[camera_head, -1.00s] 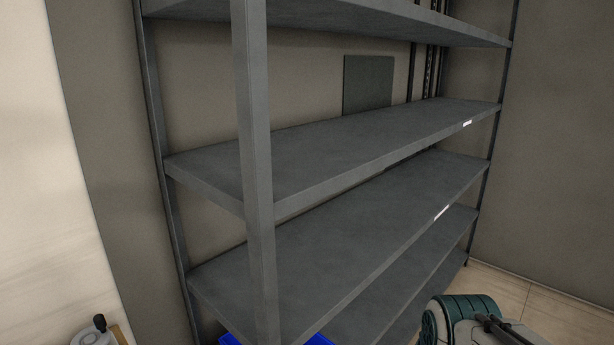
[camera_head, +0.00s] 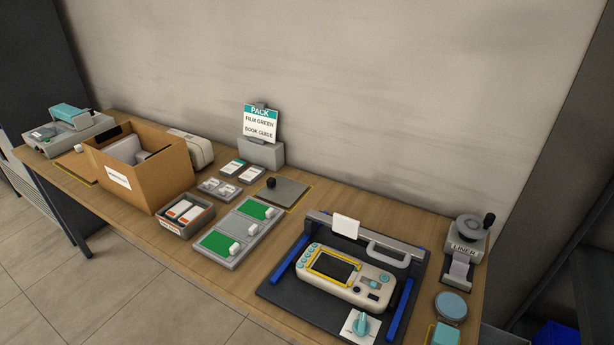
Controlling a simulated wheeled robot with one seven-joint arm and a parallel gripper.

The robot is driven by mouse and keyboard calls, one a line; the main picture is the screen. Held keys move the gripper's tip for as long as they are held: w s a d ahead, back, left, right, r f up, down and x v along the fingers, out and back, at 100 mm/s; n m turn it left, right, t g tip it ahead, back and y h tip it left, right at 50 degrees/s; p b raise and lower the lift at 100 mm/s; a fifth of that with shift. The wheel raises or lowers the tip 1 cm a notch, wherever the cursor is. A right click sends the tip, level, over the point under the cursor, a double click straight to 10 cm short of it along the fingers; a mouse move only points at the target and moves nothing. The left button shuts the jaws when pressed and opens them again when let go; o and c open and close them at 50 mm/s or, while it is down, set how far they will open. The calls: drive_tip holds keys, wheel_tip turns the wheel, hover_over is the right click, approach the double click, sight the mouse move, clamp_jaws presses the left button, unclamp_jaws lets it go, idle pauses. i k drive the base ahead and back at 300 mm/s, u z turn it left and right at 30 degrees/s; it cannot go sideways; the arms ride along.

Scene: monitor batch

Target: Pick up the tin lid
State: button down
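A round, flat grey-blue tin with a lid-like top (camera_head: 451,305) stands at the front right of the wooden table (camera_head: 225,293), below the liner dispenser. I cannot tell for sure whether its top is a separate lid. A flat grey plate with a black knob (camera_head: 290,192) lies at the back middle of the table; it also looks somewhat like a lid. My gripper is not in view.
Right of centre is a black fixture (camera_head: 281,294) with blue rails, holding a handheld device (camera_head: 345,277). The liner dispenser (camera_head: 466,238), a teal block (camera_head: 445,335), a green-panelled tray (camera_head: 236,254), a cardboard box (camera_head: 165,179) and a sign (camera_head: 260,125) stand around.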

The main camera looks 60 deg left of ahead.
sight(281, 191)
drive_tip(key=u, duration=3.1)
drive_tip(key=k, duration=0.65)
drive_tip(key=u, duration=0.9)
drive_tip(key=i, duration=1.25)
drive_tip(key=z, duration=0.5)
drive_tip(key=i, duration=0.9)
drive_tip(key=z, duration=1.3)
drive_tip(key=i, duration=0.45)
drive_tip(key=z, duration=0.4)
